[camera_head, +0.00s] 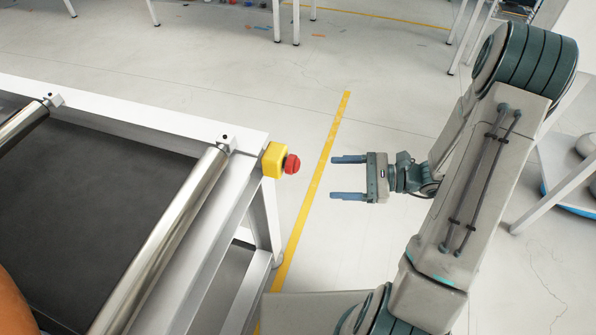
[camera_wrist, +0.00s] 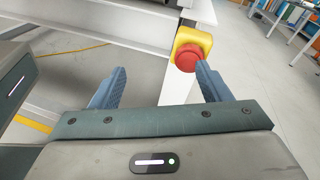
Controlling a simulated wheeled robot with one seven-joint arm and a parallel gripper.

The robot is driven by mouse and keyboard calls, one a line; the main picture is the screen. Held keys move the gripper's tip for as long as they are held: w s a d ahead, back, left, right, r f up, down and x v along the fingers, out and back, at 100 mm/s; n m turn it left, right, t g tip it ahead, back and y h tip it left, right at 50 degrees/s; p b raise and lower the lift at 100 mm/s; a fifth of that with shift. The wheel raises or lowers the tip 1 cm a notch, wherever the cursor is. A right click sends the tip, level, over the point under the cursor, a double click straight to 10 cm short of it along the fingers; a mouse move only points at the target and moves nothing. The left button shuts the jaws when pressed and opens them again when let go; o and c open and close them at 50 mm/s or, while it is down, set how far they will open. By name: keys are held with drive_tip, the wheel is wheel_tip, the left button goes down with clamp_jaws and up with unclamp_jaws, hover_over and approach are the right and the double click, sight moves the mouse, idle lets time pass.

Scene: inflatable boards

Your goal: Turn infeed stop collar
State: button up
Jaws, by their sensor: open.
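A red mushroom-shaped stop button (camera_head: 292,164) sits on a yellow housing (camera_head: 275,160) at the corner of a white-framed roller table. My gripper (camera_head: 349,178) is to the right of the button, apart from it, with its two blue fingers spread and pointing left. In the wrist view the red button (camera_wrist: 188,58) and its yellow housing (camera_wrist: 190,36) show beyond the fingers, close to the right finger's tip in the picture. Nothing is between the fingers of my gripper (camera_wrist: 160,78). I cannot make out a separate collar.
The roller table has metal rollers (camera_head: 165,235) and a dark bed (camera_head: 95,190); its white frame (camera_head: 150,120) ends beside the button. A yellow floor line (camera_head: 320,180) runs past it. Open floor lies around my gripper. A white-legged table (camera_head: 560,185) stands at right.

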sight(299, 167)
wheel_tip(299, 167, down, 4)
drive_tip(key=w+d+m+t, duration=0.2)
drive_tip(key=w+m+t, duration=0.1)
drive_tip(key=m+t, duration=0.1)
drive_tip(key=shift+y, duration=0.4)
drive_tip(key=b+x, duration=0.1)
drive_tip(key=x, duration=1.2)
drive_tip(key=shift+s+a+f, duration=0.15)
